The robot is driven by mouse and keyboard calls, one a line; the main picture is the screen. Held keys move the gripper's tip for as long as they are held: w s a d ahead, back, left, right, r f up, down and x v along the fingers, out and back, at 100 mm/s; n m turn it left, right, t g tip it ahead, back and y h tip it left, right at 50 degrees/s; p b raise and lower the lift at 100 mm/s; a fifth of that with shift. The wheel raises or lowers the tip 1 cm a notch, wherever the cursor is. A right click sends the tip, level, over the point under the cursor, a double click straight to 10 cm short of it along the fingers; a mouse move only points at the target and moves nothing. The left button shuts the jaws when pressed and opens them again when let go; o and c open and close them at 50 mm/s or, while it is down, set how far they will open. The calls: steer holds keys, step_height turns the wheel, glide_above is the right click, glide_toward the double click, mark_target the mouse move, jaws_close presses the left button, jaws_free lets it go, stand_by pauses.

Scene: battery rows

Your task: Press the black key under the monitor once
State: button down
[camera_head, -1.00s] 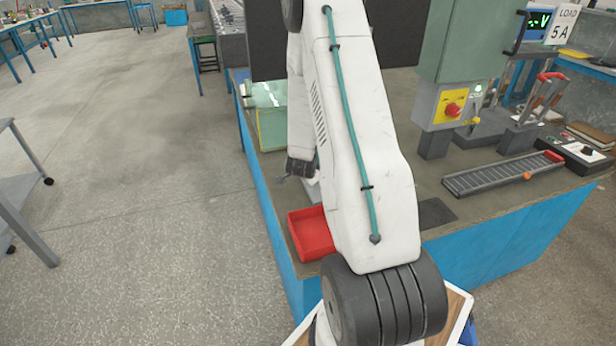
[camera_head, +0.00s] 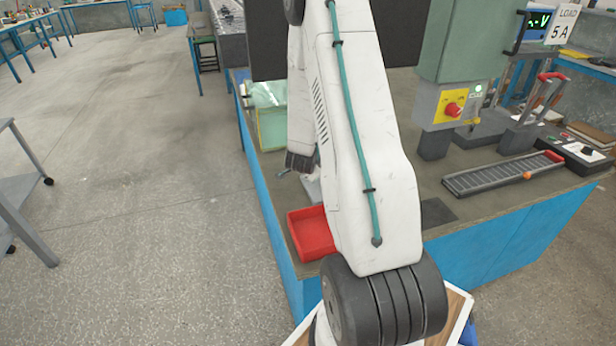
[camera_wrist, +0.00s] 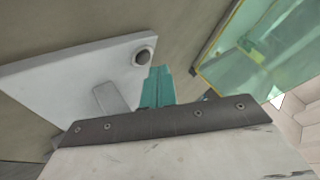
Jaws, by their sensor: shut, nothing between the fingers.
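In the wrist view, a dark round key (camera_wrist: 143,57) sits near the corner of a white plate (camera_wrist: 75,80). My gripper (camera_wrist: 159,70) shows as teal fingers, shut and empty. In the picture its tips are just below and right of the key; I cannot tell whether they touch it. In the head view, a large dark panel (camera_head: 265,40), which may be the monitor, stands behind my arm. Part of a white base (camera_head: 312,188) shows beside my arm there. The key and my fingertips cannot be made out in the head view.
A clear green box (camera_head: 270,120) stands left on the bench and also shows in the wrist view (camera_wrist: 265,60). A red tray (camera_head: 312,233) lies at the near corner. A green cabinet with a red knob (camera_head: 453,109) stands to the right.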

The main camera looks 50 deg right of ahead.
step_height(320, 180, up, 5)
stand_by(0.5)
stand_by(0.8)
steer(key=a+f+n+y, duration=0.1)
steer(key=s+a+f+y, duration=0.1)
steer(key=a, duration=0.1)
steer(key=a+f+n+g+y, duration=0.1)
steer(key=a, duration=0.1)
steer(key=shift+s+a+f+n, duration=0.15)
steer(key=shift+s+n, duration=0.15)
steer(key=shift+s, duration=0.05)
steer(key=s+a+r+n+g+y, duration=0.25)
steer(key=s+a+r+n, duration=0.25)
steer(key=a+r, duration=0.45)
steer(key=s+a+r+n+g+y, duration=0.1)
steer(key=s+a+r+n+y, duration=0.4)
steer(key=a, duration=0.8)
steer(key=s+a+r+n+h, duration=0.3)
steer(key=s+a+r+n, duration=0.4)
steer(key=s+a+r, duration=0.3)
steer(key=s+r, duration=0.4)
steer(key=shift+n+t, duration=0.3)
steer(key=shift+t, duration=0.05)
